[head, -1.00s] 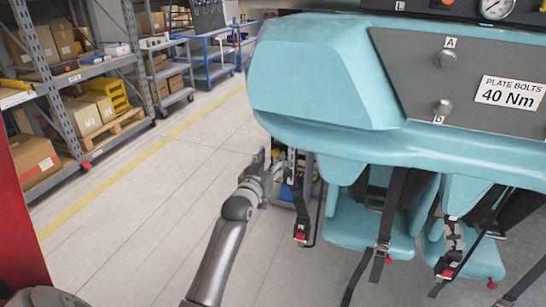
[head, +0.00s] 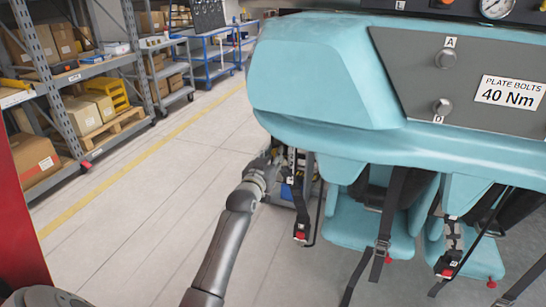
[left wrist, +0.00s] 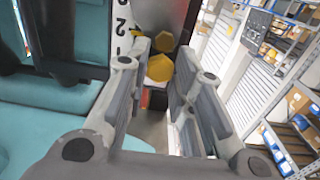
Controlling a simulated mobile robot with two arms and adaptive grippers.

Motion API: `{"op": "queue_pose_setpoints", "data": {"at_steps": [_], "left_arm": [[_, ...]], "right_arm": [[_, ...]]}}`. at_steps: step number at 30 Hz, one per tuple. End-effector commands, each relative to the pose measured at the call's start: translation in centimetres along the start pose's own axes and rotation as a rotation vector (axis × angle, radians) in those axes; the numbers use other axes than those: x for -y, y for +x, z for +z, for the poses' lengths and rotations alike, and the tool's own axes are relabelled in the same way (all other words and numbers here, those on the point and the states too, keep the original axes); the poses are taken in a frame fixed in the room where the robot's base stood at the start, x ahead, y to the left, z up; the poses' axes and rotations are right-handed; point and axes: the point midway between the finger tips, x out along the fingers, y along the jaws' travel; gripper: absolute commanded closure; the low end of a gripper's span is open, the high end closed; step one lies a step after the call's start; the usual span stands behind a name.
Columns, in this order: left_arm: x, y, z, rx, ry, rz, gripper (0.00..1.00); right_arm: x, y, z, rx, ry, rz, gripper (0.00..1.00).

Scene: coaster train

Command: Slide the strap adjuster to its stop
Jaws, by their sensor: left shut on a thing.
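A teal coaster car (head: 310,75) fills the right of the head view, with dark straps hanging below it. The nearest strap (head: 292,180) hangs at the car's left lower edge and has a red-ended buckle (head: 300,236). My left gripper (head: 277,157) is at the upper part of this strap. In the left wrist view a yellow piece (left wrist: 160,68), apparently the strap adjuster, shows between the fingertips of my left gripper (left wrist: 158,80). The gripper is shut on it. A white scale (left wrist: 122,28) with a 2 stands beside it. The stop cannot be made out. My right gripper is out of view.
Teal seats (head: 370,232) with more straps hang right of the gripper. A grey panel (head: 440,80) with bolts and a 40 Nm label is above. Shelves (head: 60,90) with boxes stand at the far left. The floor between is clear.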

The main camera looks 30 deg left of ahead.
Motion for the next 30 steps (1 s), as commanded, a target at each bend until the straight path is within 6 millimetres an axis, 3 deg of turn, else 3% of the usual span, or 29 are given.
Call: {"op": "queue_pose_setpoints", "data": {"at_steps": [7, 12, 16, 26, 27, 30], "left_arm": [[0.0, 0.0, 0.6, 0.003, 0.0, 0.0, 1.0], [0.0, 0.0, 4.3, 0.009, 0.002, 0.001, 1.0], [0.0, 0.0, 5.9, 0.008, 0.001, 0.001, 1.0], [0.0, 0.0, 6.0, 0.004, 0.0, 0.001, 1.0], [0.0, 0.0, 6.0, 0.004, 0.0, 0.001, 0.75], [0.0, 0.0, 5.9, 0.003, 0.0, 0.001, 0.62]], "right_arm": [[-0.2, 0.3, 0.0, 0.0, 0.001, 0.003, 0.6], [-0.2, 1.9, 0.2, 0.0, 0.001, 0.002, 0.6], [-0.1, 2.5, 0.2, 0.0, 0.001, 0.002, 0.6], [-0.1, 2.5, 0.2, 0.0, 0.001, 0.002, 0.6], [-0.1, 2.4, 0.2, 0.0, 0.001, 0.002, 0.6], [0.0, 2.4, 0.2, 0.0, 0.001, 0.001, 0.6]]}}
